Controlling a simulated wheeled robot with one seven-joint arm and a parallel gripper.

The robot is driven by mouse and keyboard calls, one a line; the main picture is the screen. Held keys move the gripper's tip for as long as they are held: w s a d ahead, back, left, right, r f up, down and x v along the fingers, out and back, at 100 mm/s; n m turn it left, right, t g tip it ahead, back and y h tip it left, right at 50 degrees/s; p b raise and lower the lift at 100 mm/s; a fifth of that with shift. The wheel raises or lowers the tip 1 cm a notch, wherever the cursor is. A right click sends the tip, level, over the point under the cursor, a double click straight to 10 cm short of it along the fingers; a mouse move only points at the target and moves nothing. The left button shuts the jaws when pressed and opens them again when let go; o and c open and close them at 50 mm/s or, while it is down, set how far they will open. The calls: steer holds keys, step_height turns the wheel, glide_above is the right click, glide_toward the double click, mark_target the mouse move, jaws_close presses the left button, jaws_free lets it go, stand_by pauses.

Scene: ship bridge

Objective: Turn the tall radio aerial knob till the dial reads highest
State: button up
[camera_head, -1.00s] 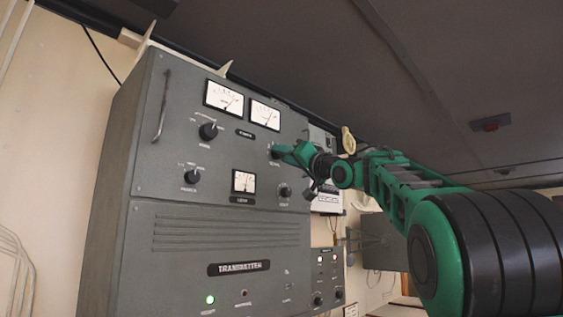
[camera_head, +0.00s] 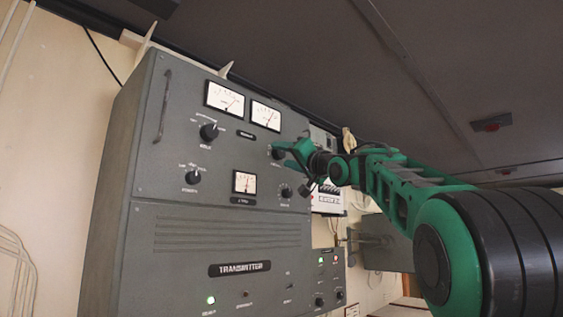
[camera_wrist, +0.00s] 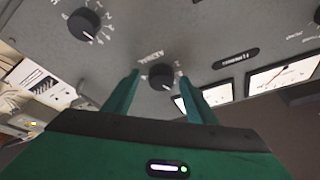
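The aerial knob (camera_wrist: 161,76) is a round black knob with a white pointer mark, on the grey transmitter panel; its label is upside down in the wrist view. My gripper (camera_wrist: 158,74) is open, with one green finger on each side of the knob and a visible gap to it. In the head view my gripper (camera_head: 283,149) is at the panel's right side and partly covers the knob (camera_head: 277,153). Two white dials, the left (camera_head: 224,98) and the right (camera_head: 266,115), sit above. The right dial's needle leans right; its exact reading is too small to tell.
A smaller dial (camera_head: 244,182) sits lower on the panel. Other black knobs are at upper left (camera_head: 209,132), lower left (camera_head: 193,177) and lower right (camera_head: 286,191). A metal handle (camera_head: 161,106) stands out at the left. A smaller cabinet (camera_head: 330,275) adjoins on the right.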

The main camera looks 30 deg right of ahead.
steer(key=a+v, duration=0.1)
steer(key=v, duration=0.9)
steer(key=shift+s+d+f, duration=0.15)
steer(key=shift+s+d, duration=0.15)
steer(key=shift+d, duration=0.2)
